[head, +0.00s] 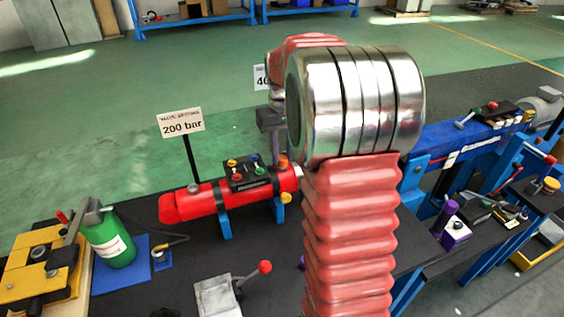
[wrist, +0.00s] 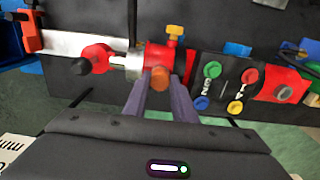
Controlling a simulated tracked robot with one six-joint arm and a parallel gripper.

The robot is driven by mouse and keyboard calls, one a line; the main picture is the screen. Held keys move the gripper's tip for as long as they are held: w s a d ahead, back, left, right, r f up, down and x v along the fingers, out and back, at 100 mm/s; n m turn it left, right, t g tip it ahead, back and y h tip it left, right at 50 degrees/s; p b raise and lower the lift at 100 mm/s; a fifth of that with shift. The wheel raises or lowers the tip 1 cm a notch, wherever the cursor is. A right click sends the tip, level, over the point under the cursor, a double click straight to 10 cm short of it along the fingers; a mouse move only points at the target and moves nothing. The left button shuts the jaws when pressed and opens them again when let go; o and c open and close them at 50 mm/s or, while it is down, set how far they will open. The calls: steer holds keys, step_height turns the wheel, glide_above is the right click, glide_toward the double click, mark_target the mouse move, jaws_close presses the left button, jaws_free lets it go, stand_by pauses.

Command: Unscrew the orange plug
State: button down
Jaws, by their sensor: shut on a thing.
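The orange plug (wrist: 159,75) sits at the end of the red cylinder (wrist: 157,55), between my fingertips in the wrist view. In the head view the orange plug (head: 283,160) shows on top of the red cylinder (head: 200,203), near its right end. My gripper (wrist: 161,83) is shut on the plug from above, with one purple-grey finger on each side. Whether the plug's thread is still engaged cannot be seen. In the head view my arm hides the cylinder's right end.
A black valve block (head: 246,174) with coloured knobs sits on the cylinder, close beside my fingers. A yellow fitting (wrist: 175,33) is also close. A 200 bar sign (head: 181,123) stands behind. A green bottle (head: 108,238) and a red-knobbed lever (head: 264,267) stand on the dark bench.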

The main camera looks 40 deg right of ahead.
steer(key=shift+r, duration=0.1)
stand_by(0.3)
steer(key=n, duration=0.4)
steer(key=shift+n, duration=0.3)
steer(key=shift+n, duration=0.5)
steer(key=n, duration=0.3)
steer(key=shift+n, duration=0.3)
steer(key=shift+r, duration=0.1)
steer(key=shift+r, duration=0.15)
steer(key=shift+r, duration=1.75)
